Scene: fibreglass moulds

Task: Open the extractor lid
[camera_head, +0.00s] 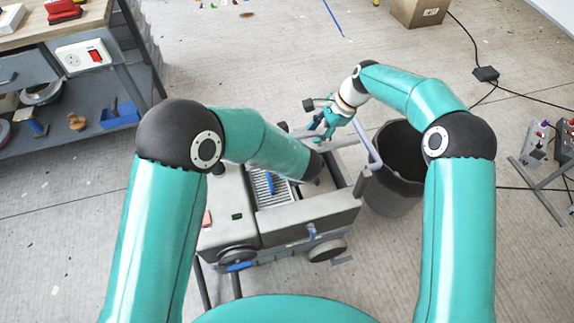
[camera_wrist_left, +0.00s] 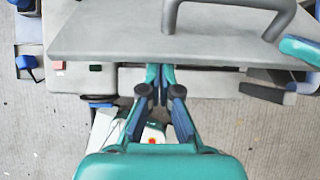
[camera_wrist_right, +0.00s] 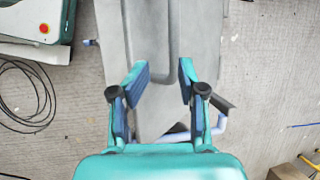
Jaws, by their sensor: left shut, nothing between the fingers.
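The extractor (camera_head: 228,240) is a grey wheeled machine in the middle of the head view, with an open, slatted compartment. Its lid, a flat grey plate with a thick tube handle (camera_wrist_left: 225,5), fills the top of the left wrist view (camera_wrist_left: 110,35). The lid also shows in the right wrist view (camera_wrist_right: 205,50). My left gripper (camera_wrist_left: 160,75) is shut and empty at the lid's near edge; my forearm hides it in the head view. My right gripper (camera_head: 322,132) is open above the machine's far side. Its fingers (camera_wrist_right: 164,72) frame the tube handle without visibly closing on it.
A dark bin (camera_head: 395,185) stands close right of the extractor. A workbench with a shelf (camera_head: 60,140) is at the left. A cardboard box (camera_head: 418,10) and cables lie at the back right. Floor behind the extractor is mostly clear.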

